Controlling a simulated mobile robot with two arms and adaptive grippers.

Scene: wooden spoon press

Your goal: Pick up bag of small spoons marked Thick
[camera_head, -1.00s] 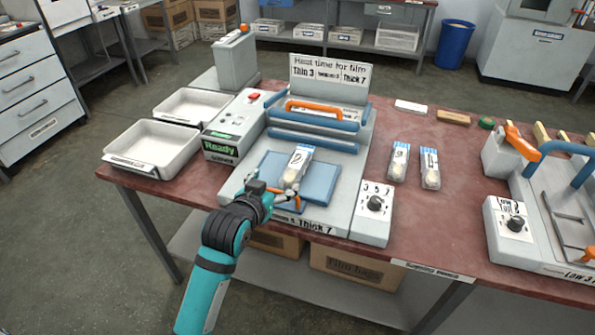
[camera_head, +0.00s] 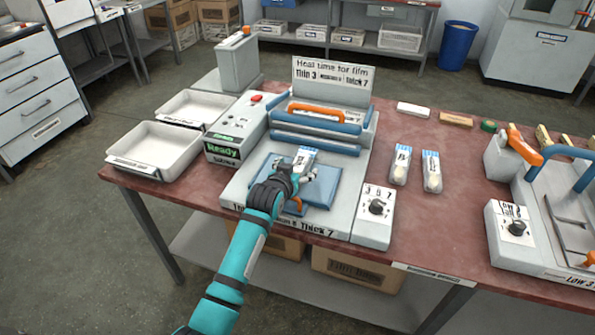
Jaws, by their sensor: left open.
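A small clear bag with a blue top edge (camera_head: 304,154) lies on the blue pad (camera_head: 323,190) of the press; its lower part is hidden by my gripper, and its marking cannot be read. My left gripper (camera_head: 304,174) is open over the near part of this bag; whether it touches the bag cannot be told. Two more bags of small spoons, a left one (camera_head: 400,166) and a right one (camera_head: 431,172), lie on the red table right of the press. Their labels are too small to read surely. My right gripper is not in view.
The press (camera_head: 235,190) has an orange handle (camera_head: 316,112), a dial box (camera_head: 374,215) and a heat-time sign (camera_head: 333,78). A green "Ready" display (camera_head: 222,151) is lit. Two white trays, a near one (camera_head: 150,168) and a far one (camera_head: 215,97), stand left. A second machine (camera_head: 512,235) stands right.

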